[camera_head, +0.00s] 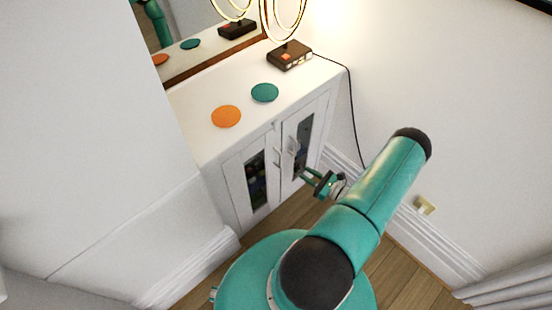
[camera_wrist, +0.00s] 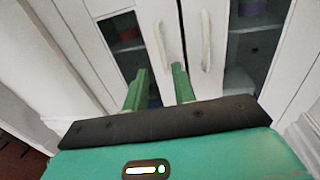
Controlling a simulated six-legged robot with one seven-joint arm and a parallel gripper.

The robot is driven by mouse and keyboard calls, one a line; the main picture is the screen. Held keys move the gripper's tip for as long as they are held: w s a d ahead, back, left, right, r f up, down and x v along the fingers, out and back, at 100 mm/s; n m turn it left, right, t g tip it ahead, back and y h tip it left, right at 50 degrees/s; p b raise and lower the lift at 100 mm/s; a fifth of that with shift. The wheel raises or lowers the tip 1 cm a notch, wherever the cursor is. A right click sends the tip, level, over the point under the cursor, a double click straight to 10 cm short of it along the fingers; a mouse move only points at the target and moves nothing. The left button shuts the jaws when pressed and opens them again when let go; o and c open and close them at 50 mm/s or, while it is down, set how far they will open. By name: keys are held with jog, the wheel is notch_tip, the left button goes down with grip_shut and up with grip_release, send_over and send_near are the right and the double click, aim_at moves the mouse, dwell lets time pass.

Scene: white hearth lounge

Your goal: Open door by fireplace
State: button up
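A white cabinet (camera_head: 212,150) stands against the wall, with two shut, glass-paned doors. The left door (camera_head: 236,185) and right door (camera_head: 318,118) meet in the middle, each with a pale upright handle near the meeting edge. In the wrist view the left handle (camera_wrist: 160,42) is just beyond and above the gap between my fingers, and the right handle (camera_wrist: 206,46) is to their right. My gripper (camera_head: 306,175) is in front of the doors, below handle height. Its green fingers (camera_wrist: 159,77) are apart, with nothing visible gripped. No fireplace is clearly recognisable.
On the cabinet top are an orange disc (camera_head: 226,116), a green disc (camera_head: 264,92) and a lit ring lamp (camera_head: 290,55), with a mirror (camera_head: 196,48) behind. A black cord (camera_head: 352,110) runs down the right wall. Wooden floor (camera_head: 408,268) shows at right.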

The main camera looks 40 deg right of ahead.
aim_at(280, 166)
jog(key=x, duration=1.3)
jog(key=shift+w+a, duration=0.1)
jog(key=shift+w, duration=0.2)
grip_shut()
